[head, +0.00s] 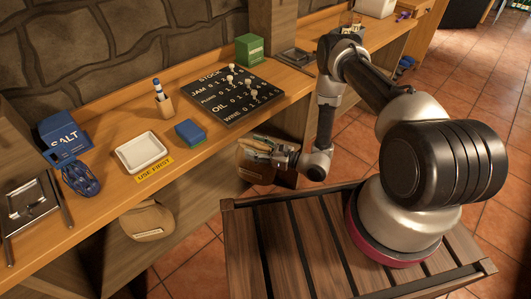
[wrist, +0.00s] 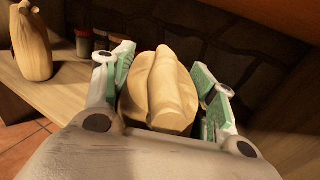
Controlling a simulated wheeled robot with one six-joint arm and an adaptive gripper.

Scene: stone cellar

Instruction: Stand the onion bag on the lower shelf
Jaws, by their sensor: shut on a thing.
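A tan bag (wrist: 160,85) with a raised central fold, which I take for the onion bag, is between the fingers of my gripper (wrist: 160,100). In the head view my gripper (head: 268,152) is at the front of the counter, below its top, shut on this bag (head: 252,174). The bag hangs beside the shelf opening, and its underside is hidden. A second, similar tan bag (head: 150,222) stands under the counter to the left; it also shows at the left of the wrist view (wrist: 31,42). The lower shelf (wrist: 68,78) is a wooden board beneath it.
Small jars (wrist: 88,42) stand on the lower shelf behind the second bag. The counter (head: 105,185) above holds a white tray (head: 142,151), blue box (head: 190,132), a stock board (head: 235,95) and a salt box (head: 63,137). Bare shelf shows beside the second bag.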

